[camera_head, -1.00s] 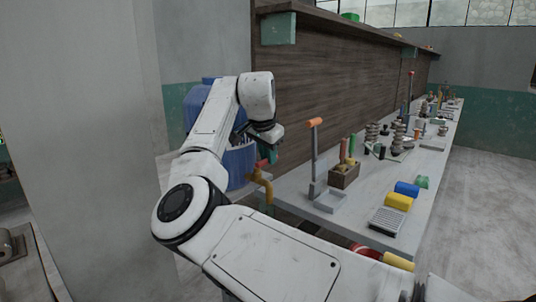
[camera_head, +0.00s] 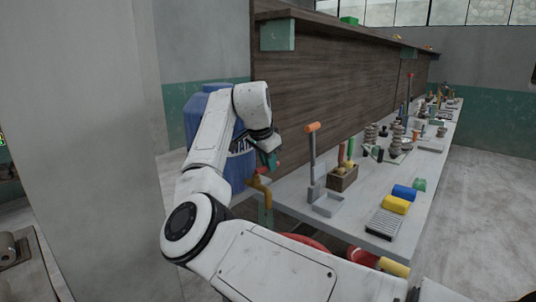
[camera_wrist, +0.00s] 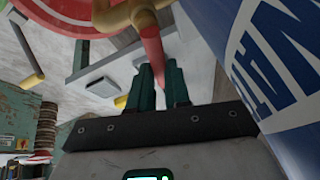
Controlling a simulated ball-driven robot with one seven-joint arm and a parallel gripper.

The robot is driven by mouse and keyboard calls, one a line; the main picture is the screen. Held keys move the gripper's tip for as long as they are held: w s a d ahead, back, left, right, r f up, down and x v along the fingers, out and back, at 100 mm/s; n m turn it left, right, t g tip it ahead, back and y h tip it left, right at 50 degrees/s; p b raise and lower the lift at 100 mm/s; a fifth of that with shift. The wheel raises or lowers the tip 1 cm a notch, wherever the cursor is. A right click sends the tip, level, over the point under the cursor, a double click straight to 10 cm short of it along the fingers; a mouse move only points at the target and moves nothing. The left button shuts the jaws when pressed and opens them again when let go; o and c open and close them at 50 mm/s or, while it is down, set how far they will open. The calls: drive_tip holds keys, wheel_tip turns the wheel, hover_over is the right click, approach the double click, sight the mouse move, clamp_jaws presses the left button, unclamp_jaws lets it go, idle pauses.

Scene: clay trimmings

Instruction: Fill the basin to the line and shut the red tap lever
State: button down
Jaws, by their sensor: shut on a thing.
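The red tap lever (camera_wrist: 153,50) runs between the dark green fingers of my gripper (camera_wrist: 160,85) in the wrist view. My gripper (camera_head: 268,158) is shut on the lever, above the brass tap (camera_head: 262,191) in the head view. The tap is beside the blue barrel (camera_head: 203,103). A narrow greenish strip shows under the spout; I cannot tell whether it is water. A round red rim, probably the basin (camera_head: 304,241), shows low behind my arm. Its inside, the line and any water level are hidden.
The long grey workbench (camera_head: 290,186) runs away to the right. On it stand an orange-topped lever press (camera_head: 312,160), a wooden tool box (camera_head: 343,178), and blue (camera_head: 403,191) and yellow (camera_head: 396,205) rolls. The floor (camera_head: 490,195) at the right is clear.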

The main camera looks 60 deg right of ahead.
drive_tip(key=shift+s+a+m+g+p, duration=0.3)
drive_tip(key=shift+m+g+p, duration=0.15)
drive_tip(key=shift+m+p, duration=0.6)
drive_tip(key=shift+s+a+m+g+p, duration=0.2)
drive_tip(key=shift+m+g+p, duration=0.25)
drive_tip(key=shift+m+p, duration=0.55)
drive_tip(key=c, duration=1.1)
unclamp_jaws()
drive_tip(key=b+v, duration=0.1)
drive_tip(key=v, duration=0.9)
drive_tip(key=shift+r, duration=0.4)
drive_tip(key=shift+a, duration=0.1)
